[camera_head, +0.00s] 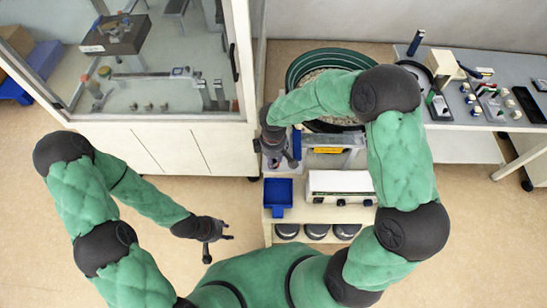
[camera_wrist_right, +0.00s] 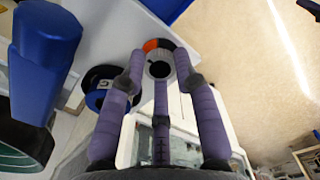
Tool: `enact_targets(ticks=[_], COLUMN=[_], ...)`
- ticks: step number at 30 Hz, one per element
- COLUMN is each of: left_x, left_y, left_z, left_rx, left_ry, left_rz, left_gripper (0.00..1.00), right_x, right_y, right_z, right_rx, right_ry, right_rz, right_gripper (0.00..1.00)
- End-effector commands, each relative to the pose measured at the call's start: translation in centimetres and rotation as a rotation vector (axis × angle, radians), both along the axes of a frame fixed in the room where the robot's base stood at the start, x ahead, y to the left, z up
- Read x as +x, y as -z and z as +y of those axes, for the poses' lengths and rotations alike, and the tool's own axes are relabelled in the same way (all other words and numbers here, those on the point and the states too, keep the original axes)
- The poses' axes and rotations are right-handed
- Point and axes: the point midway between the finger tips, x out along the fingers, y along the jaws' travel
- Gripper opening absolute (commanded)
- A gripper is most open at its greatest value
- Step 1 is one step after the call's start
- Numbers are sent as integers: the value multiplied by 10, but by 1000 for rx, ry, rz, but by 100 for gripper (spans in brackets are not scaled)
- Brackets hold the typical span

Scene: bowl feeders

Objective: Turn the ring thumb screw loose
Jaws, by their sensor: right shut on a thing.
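In the right wrist view, the ring thumb screw (camera_wrist_right: 159,69) appears as a small round grey and black piece with a ring-like end, between my purple fingertips. An orange patch shows just behind it. My right gripper (camera_wrist_right: 160,77) is shut on it. In the head view my right gripper (camera_head: 280,160) is at the left front of the green bowl feeder (camera_head: 300,66), above the blue tray; the screw is too small to make out there. My left gripper (camera_head: 226,236) is open and empty over the floor, well away from the feeder.
A blue tray (camera_head: 278,193) and a white control box (camera_head: 340,186) sit on the cart below the feeder. A glass-fronted cabinet (camera_head: 165,110) stands to the left. A grey table (camera_head: 465,110) with small parts is at the right. A blue-and-black round part (camera_wrist_right: 96,98) lies beside my fingers.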

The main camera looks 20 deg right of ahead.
Motion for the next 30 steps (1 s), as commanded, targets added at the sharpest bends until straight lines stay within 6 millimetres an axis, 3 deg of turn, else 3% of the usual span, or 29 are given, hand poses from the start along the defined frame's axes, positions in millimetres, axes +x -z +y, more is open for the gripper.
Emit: enact_targets(ticks=[7,8,9,10,22,30], left_x=[0,0,0,0,0,0], left_y=[0,0,0,0,0,0], left_z=[0,0,0,0,0,0], left_rx=[0,0,0,0,0,0], left_ry=[0,0,0,0,0,0], left_rz=[0,0,0,0,0,0], left_gripper=[40,40,40,40,40,40], right_x=[1,1,1,1,1,2], right_y=[0,0,0,0,-5,-47], right_z=[0,0,0,0,0,0], right_rx=[1,1,1,1,1,0], right_ry=[0,1,1,1,2,1], right_rz=[-2,-2,-2,-2,-3,-6], right_gripper=[0,39,50,54,54,54])
